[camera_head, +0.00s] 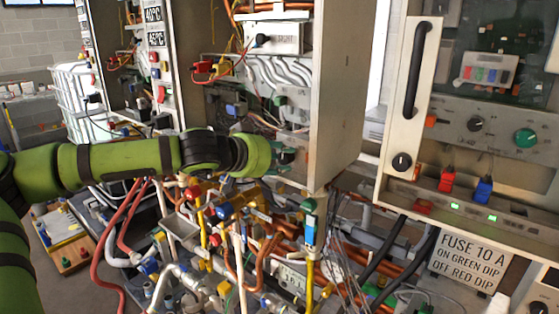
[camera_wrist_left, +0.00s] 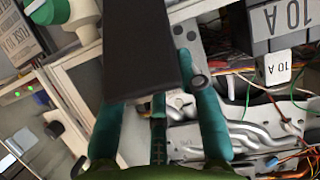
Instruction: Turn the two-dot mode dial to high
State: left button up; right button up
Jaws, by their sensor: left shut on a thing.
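My left gripper (camera_head: 286,156) reaches into the lower right of the open middle heater cabinet, by its side wall. In the left wrist view its teal fingers (camera_wrist_left: 158,110) stand on either side of a dark, flat, block-like part (camera_wrist_left: 140,55), and the gripper is shut on it. I cannot tell whether this part is the dial. A black dial (camera_head: 476,124) and a black knob (camera_head: 401,162) show on the right cabinet, and another black knob (camera_head: 263,40) sits high in the middle cabinet. My right gripper is not in view.
The middle cabinet's side wall (camera_head: 338,100) stands right beside the gripper. Pipes and valves crowd the space below, with red hoses (camera_head: 128,225). The right cabinet has a long black handle (camera_head: 417,70), a green knob (camera_head: 525,138) and red and blue switches (camera_head: 483,190).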

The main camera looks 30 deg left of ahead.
pick_arm(q)
jog(key=m+y+b, duration=0.1)
jog(key=b, duration=0.1)
jog(key=f+m+y+b, duration=0.1)
jog(key=m+b, duration=0.1)
jog(key=shift+d+m+y+b, duration=0.1)
jog(key=shift+m+y+b, duration=0.75)
jog(key=shift+b, duration=0.35)
jog(key=shift+r+m+t+y+b, duration=0.15)
jog(key=shift+m+t+y+b, duration=0.1)
jog(key=shift+m+t+b, duration=0.2)
jog(key=o, duration=1)
jog(key=shift+o, duration=0.5)
jog(key=shift+s+r, duration=0.1)
jog(key=shift+r, duration=0.1)
